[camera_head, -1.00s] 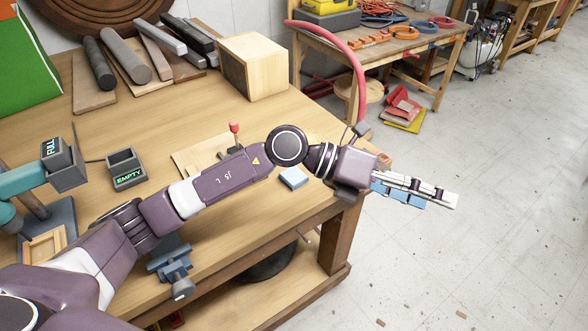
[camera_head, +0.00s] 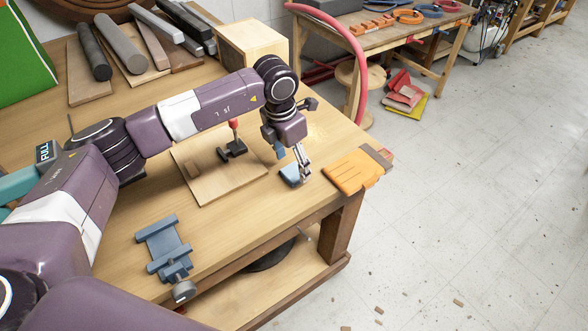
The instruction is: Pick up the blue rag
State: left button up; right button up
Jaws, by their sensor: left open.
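The blue rag (camera_head: 289,175) is a small light-blue folded piece lying on the wooden workbench (camera_head: 210,233), near its right end. My left gripper (camera_head: 292,163) points down just over the rag, with its fingers apart. One finger overlaps the rag's right side in the picture; I cannot tell whether it touches. The gripper hides part of the rag. My right gripper does not show.
A wooden board (camera_head: 215,180) with a red-handled clamp (camera_head: 233,147) lies to the left. A blue vise (camera_head: 164,245) sits on the front edge.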

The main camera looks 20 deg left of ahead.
aim_at(293, 172)
pick_arm(q)
jog(key=shift+w+d+f, duration=0.15)
jog(key=shift+f, duration=1.15)
jog(key=c, duration=1.2)
jog(key=shift+o, duration=0.2)
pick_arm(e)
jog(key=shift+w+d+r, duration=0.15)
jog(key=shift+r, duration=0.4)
pick_arm(q)
jog(key=shift+r, duration=0.1)
jog(key=shift+r, duration=0.5)
notch_tip(293, 172, up, 19)
jog(key=b, duration=0.4)
jog(key=shift+b, duration=0.4)
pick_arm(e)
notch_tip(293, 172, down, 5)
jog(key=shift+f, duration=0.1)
